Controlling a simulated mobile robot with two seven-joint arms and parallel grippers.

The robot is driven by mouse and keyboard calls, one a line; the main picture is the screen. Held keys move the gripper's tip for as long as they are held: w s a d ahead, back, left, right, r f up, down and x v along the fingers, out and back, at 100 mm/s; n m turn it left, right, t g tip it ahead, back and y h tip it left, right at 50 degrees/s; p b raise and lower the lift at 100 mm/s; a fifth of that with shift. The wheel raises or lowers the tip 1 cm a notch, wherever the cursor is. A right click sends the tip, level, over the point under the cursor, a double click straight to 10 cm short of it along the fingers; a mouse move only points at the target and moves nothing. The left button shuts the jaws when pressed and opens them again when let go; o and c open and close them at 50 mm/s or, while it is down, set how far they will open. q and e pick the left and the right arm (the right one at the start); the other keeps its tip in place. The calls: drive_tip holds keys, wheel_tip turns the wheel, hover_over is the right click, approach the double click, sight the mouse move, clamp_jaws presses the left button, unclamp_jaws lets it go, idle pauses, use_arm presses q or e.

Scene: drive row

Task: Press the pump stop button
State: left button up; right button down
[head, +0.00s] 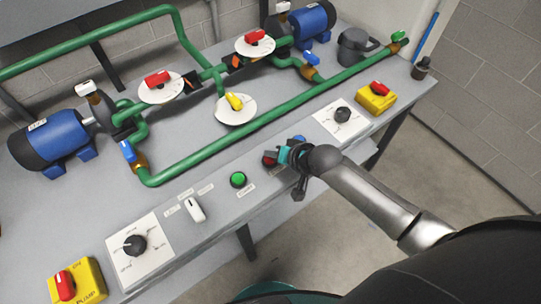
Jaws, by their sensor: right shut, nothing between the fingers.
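The red button (269,160), which I take as the pump stop button, sits on the front strip of the grey bench, right of the green button (238,179). My right gripper (284,155) is shut and empty. Its teal fingertips are right at the red button and cover its right part in the head view. I cannot tell whether they touch it or hover just above it. Its label is partly hidden by the gripper. My left gripper is not in view.
A white switch (194,209) and black knobs (134,245) (343,114) share the front strip. Yellow boxes with red handles (91,282) (376,98) stand at both ends. Green pipes (225,137) and blue motors (47,139) lie behind. Open floor is in front.

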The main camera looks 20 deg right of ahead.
drive_tip(key=shift+f, duration=0.45)
idle(0.3)
drive_tip(key=shift+r+p, duration=0.5)
drive_tip(key=shift+p, duration=0.25)
wheel_tip(320, 180, up, 6)
drive_tip(key=p, duration=0.6)
drive_tip(key=shift+r+p, duration=0.1)
drive_tip(key=shift+p, duration=0.25)
